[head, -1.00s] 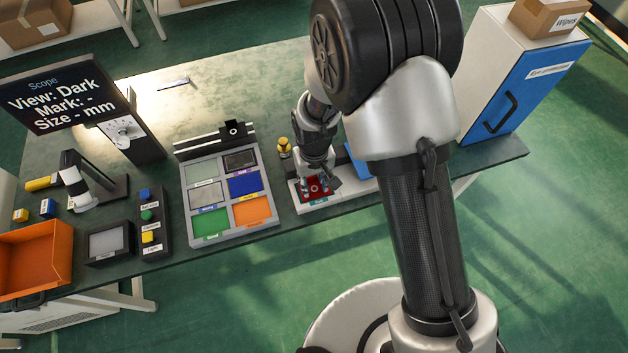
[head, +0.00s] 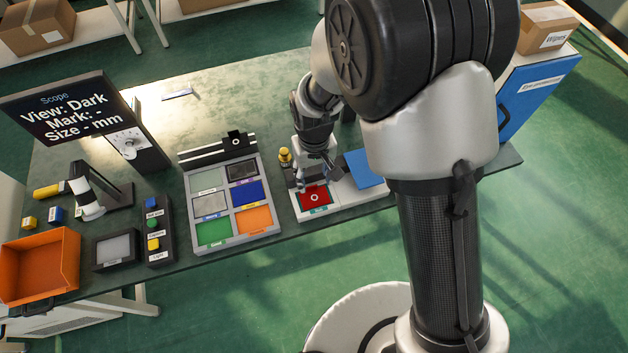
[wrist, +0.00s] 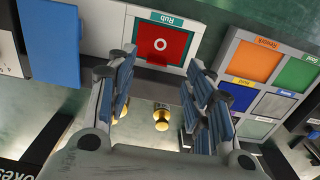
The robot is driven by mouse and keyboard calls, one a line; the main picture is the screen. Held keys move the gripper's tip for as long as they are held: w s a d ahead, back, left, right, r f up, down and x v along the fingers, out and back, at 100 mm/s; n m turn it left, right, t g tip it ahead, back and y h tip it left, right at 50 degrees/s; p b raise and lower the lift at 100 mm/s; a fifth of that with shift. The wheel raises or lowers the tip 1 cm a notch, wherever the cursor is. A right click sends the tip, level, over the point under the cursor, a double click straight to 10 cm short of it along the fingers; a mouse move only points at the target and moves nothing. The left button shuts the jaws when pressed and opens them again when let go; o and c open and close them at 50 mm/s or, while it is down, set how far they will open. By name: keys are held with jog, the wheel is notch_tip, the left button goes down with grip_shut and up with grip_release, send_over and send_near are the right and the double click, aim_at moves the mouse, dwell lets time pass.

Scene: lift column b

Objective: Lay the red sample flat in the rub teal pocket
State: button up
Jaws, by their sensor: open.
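The red sample (head: 316,199) is a red square with a white ring mark. It lies in the pocket labelled "Rub" in teal (head: 313,212), on a white fixture (head: 345,198); it looks flat there. In the wrist view the red sample (wrist: 172,40) shows beyond the fingertips, below the teal Rub label (wrist: 167,18). My gripper (head: 314,178) is above the near-left part of the fixture, with its fingers apart. In the wrist view my gripper (wrist: 155,85) is open, nothing between its fingers, and stands back from the sample.
A tray of coloured compartments (head: 275,228) stands left of the fixture. A blue pad (head: 364,167) covers the fixture's right part. A yellow-topped post (head: 285,155) stands behind it. An orange bin (head: 72,262), a scope (head: 90,195) and a button box (head: 156,255) are farther left.

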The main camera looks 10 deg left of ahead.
notch_tip(320, 180, up, 3)
jog(key=shift+r+p, duration=0.2)
jog(key=shift+p, duration=0.15)
jog(key=s+d+r+m+t, duration=0.1)
jog(key=d+r, duration=0.5)
jog(key=r, duration=0.3)
jog(key=s+d+r+m+t, duration=0.1)
jog(key=d+r+m, duration=0.1)
jog(key=d+r, duration=0.55)
jog(key=s+d+r+m+t, duration=0.2)
jog(key=s+d+r, duration=0.6)
jog(key=s, duration=0.5)
jog(key=shift+d+r+m+t, duration=0.3)
jog(key=shift+d+m, duration=0.4)
jog(key=shift+d, duration=0.55)
